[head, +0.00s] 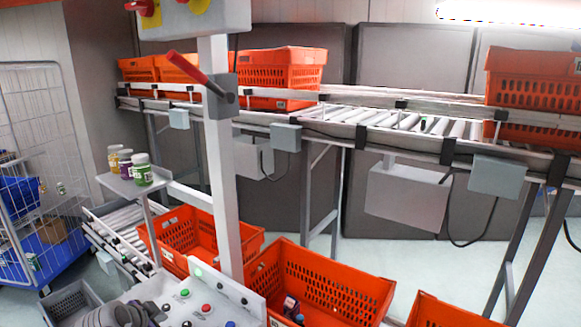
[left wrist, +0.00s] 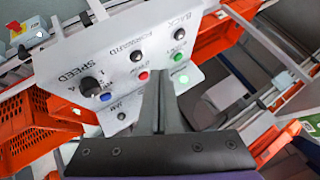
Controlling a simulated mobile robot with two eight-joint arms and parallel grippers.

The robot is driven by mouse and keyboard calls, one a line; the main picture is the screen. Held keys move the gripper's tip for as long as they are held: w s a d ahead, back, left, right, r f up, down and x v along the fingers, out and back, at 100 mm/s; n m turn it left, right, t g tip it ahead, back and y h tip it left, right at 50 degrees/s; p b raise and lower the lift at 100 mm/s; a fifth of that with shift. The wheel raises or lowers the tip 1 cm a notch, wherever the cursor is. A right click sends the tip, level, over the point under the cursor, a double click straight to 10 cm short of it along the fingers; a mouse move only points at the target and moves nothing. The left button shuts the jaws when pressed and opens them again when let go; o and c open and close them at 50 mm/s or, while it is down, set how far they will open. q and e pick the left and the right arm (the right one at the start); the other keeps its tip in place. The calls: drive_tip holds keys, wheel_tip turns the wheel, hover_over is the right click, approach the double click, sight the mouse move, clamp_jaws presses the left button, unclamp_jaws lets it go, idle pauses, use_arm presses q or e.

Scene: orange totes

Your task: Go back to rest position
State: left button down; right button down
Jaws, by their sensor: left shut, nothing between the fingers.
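My left gripper (head: 130,313) shows at the bottom of the head view, low over the grey control panel (head: 225,293). In the left wrist view its two dark fingers (left wrist: 158,88) are together with nothing between them. The panel (left wrist: 112,60) with its buttons and knob lies just beyond the fingertips in that view. I cannot tell whether the fingers touch it. My right gripper is not in view.
Orange totes stand on the lower line (head: 330,285) and on the raised roller conveyor (head: 400,118). A grey post (head: 222,170) rises behind the panel. Several jars (head: 142,172) stand on a small shelf. A wire cage trolley (head: 40,150) is at the left.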

use_arm(q)
drive_tip(key=s+d+f+n+g, duration=0.1)
drive_tip(key=s+d, duration=0.3)
drive_tip(key=s, duration=0.4)
drive_tip(key=s+d+f+n+g, duration=0.1)
drive_tip(key=s+d+f+n, duration=0.3)
drive_tip(key=s, duration=0.4)
drive_tip(key=s+d+f+n+g, duration=0.1)
drive_tip(key=s+d+f+n, duration=0.2)
drive_tip(key=s+d, duration=0.3)
drive_tip(key=shift+s+d+f, duration=0.15)
drive_tip(key=shift+s+f, duration=0.05)
drive_tip(key=shift+s, duration=0.95)
